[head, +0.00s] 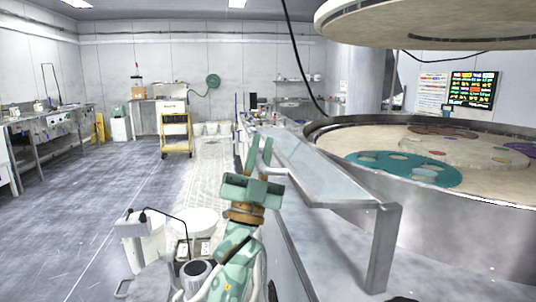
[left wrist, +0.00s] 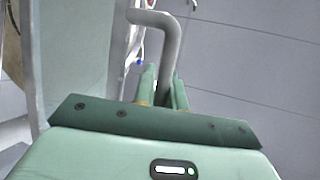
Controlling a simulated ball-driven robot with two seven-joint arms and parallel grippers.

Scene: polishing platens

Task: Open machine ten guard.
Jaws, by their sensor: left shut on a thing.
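The polishing machine has a wide round platen (head: 360,136) with coloured discs, at the right of the head view; I see no number on it. A guard with a clear panel (head: 325,172) in a grey metal frame runs along its near left side. My left gripper (head: 259,152) is at the left end of this guard, fingers pointing up and away. In the left wrist view its green fingers (left wrist: 162,90) are shut on a grey bent bar handle (left wrist: 158,55). My right gripper is out of view.
A large round upper plate (head: 425,25) hangs over the platen. A yellow-framed cart (head: 176,135) stands on the floor at the back. White tubs (head: 200,222) stand left of my arm. A workbench (head: 50,130) lines the left wall. The floor on the left (head: 90,215) is clear.

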